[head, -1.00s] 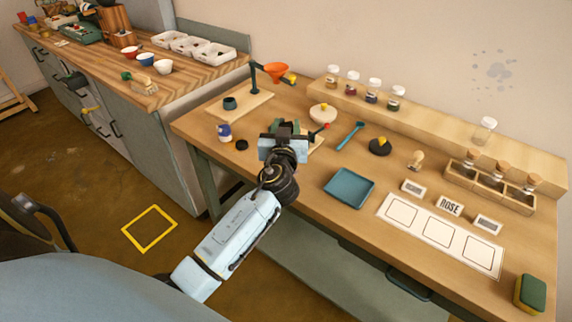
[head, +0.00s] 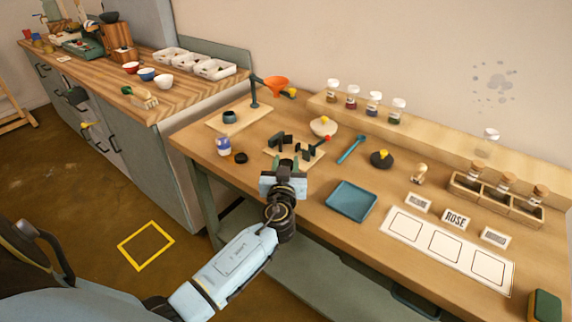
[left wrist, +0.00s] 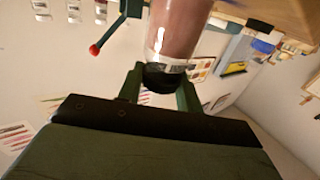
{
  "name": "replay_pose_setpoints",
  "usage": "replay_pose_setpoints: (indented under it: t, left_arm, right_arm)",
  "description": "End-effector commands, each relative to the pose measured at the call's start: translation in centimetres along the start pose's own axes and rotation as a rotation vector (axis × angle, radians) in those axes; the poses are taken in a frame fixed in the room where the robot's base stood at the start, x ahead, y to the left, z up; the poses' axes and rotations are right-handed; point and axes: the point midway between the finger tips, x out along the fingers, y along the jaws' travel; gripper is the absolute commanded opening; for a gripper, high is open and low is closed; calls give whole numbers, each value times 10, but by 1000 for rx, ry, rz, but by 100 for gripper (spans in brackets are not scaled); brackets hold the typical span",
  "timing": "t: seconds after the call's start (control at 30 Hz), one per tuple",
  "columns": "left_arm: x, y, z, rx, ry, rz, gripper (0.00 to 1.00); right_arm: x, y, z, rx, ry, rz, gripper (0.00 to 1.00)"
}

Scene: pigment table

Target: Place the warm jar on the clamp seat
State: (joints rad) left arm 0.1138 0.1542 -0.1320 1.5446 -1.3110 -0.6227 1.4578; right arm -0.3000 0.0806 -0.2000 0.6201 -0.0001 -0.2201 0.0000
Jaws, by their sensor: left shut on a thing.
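My left gripper (head: 286,165) is just on the near side of the clamp (head: 292,147). The clamp is a wooden board with black jaws and a red-knobbed lever; the red knob (left wrist: 95,49) also shows in the left wrist view. In that view a jar of reddish-brown pigment (left wrist: 182,30) with a black end is between my green fingers (left wrist: 160,88), which are shut on it. In the head view the gripper hides the jar. I cannot tell whether the jar touches the clamp. My right gripper is out of view.
A white and blue jar (head: 223,146) and a black lid (head: 240,158) stand left of the clamp. A blue tray (head: 351,201) lies to the right. A funnel stand (head: 240,115) and a pale bowl (head: 323,127) are behind.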

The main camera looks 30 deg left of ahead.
Motion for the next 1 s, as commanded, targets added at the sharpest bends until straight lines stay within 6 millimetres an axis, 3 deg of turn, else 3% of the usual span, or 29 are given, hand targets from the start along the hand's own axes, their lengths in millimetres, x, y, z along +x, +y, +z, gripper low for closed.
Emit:
replay_pose_setpoints:
  t: [0.07,0.1,0.23,0.53,0.73,0.83,1.0]
  left_arm:
    - [0,0,3,-1,0,0,0]
    - [0,0,3,-1,-1,0,39]
    - [0,0,2,0,-1,0,56]
    - [0,0,1,0,-1,0,57]
    - [-2,0,0,3,-2,0,57]
    - [-23,1,4,-3,-2,2,57]
    - [-54,4,-5,-5,-2,0,57]
  right_arm:
    - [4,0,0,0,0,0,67]
    - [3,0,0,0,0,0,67]
    - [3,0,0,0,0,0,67]
    - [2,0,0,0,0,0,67]
    - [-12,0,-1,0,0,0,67]
    - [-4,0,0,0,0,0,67]
    - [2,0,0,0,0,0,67]
